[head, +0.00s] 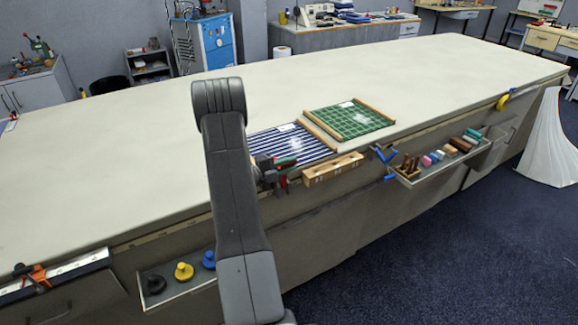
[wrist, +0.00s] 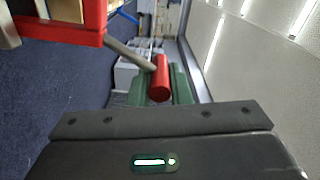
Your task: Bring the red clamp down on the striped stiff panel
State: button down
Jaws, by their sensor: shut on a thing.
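The striped stiff panel (head: 295,144), blue and white, lies flat at the near edge of the table, partly hidden behind my arm. My gripper (head: 277,168) is at the table edge, just in front of the panel's near side. It is shut on the red clamp (head: 284,183), whose red parts show beside the dark gripper. In the wrist view the clamp's red frame (wrist: 60,31) is at upper left, with a metal bar running to a red handle (wrist: 160,80) between the green finger pads. I cannot tell whether the clamp touches the panel.
A green checked panel (head: 352,119) with wooden strips lies right of the striped one. An open drawer (head: 440,167) holds colored pieces. Knobs (head: 184,271) sit in a lower tray.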

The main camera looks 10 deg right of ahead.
jog(key=shift+w+a+r+t, duration=0.35)
jog(key=shift+w+r, duration=0.15)
jog(key=shift+w, duration=0.1)
jog(key=c, duration=1.3)
grip_release()
jog(key=shift+c, duration=0.2)
jog(key=shift+w+f, duration=0.15)
jog(key=shift+w, duration=0.05)
jog(key=shift+a, duration=0.15)
jog(key=b+v, duration=0.3)
jog(key=v, duration=1)
jog(key=shift+s, duration=0.35)
